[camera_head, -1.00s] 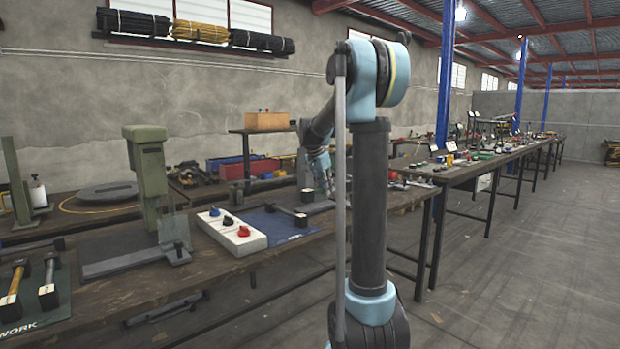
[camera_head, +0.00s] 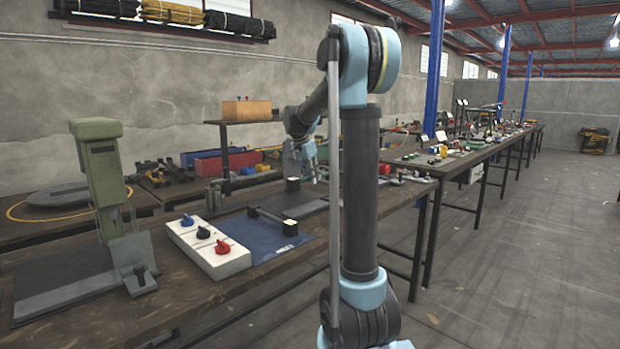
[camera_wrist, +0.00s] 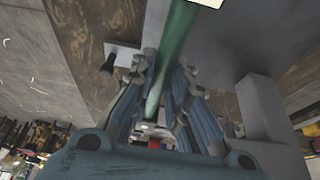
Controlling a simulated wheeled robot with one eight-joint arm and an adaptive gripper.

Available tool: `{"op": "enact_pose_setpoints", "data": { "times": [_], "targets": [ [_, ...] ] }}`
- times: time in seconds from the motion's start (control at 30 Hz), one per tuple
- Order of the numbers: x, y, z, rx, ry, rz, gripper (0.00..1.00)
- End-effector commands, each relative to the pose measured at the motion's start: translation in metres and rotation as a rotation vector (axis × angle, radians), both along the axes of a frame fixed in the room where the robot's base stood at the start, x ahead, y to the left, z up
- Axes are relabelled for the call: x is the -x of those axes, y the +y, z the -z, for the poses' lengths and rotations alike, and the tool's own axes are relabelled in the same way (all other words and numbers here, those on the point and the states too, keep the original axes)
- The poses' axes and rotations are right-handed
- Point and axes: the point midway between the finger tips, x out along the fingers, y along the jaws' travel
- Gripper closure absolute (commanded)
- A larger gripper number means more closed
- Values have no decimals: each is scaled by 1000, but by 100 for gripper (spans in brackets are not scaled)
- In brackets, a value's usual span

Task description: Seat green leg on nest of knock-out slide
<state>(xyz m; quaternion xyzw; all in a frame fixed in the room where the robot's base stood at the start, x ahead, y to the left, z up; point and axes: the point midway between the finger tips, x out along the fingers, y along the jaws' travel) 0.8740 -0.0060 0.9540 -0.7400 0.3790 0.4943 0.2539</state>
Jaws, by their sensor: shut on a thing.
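The green leg (camera_wrist: 172,48) shows in the wrist view as a long green bar running up from between my fingers to the top edge. My gripper (camera_wrist: 158,92) is shut on it. In the head view my gripper (camera_head: 308,160) is small, behind my arm, above the far part of the bench; the leg cannot be made out there. A grey surface (camera_wrist: 225,45) lies behind the leg in the wrist view. I cannot tell whether it belongs to the knock-out slide, and I cannot make out the nest.
A green press (camera_head: 103,180) stands at the left of the bench. A white block with knobs (camera_head: 210,250) and a blue mat (camera_head: 262,238) with a black-ended bar lie in front. A wooden box (camera_head: 246,110) sits on a shelf behind. Open floor is on the right.

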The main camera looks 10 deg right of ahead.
Motion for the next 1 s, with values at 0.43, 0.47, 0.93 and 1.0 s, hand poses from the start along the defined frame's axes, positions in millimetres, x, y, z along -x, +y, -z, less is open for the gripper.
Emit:
{"op": "enact_pose_setpoints", "data": {
  "times": [0.43, 0.47, 0.93, 1.0],
  "targets": [
    [0, 7, 10, 2, 1, -8, 100],
    [0, 7, 12, 2, 1, -8, 100],
    [1, 7, 50, 2, 1, -7, 100],
    [1, 7, 55, 2, 1, -7, 100]
  ]
}}
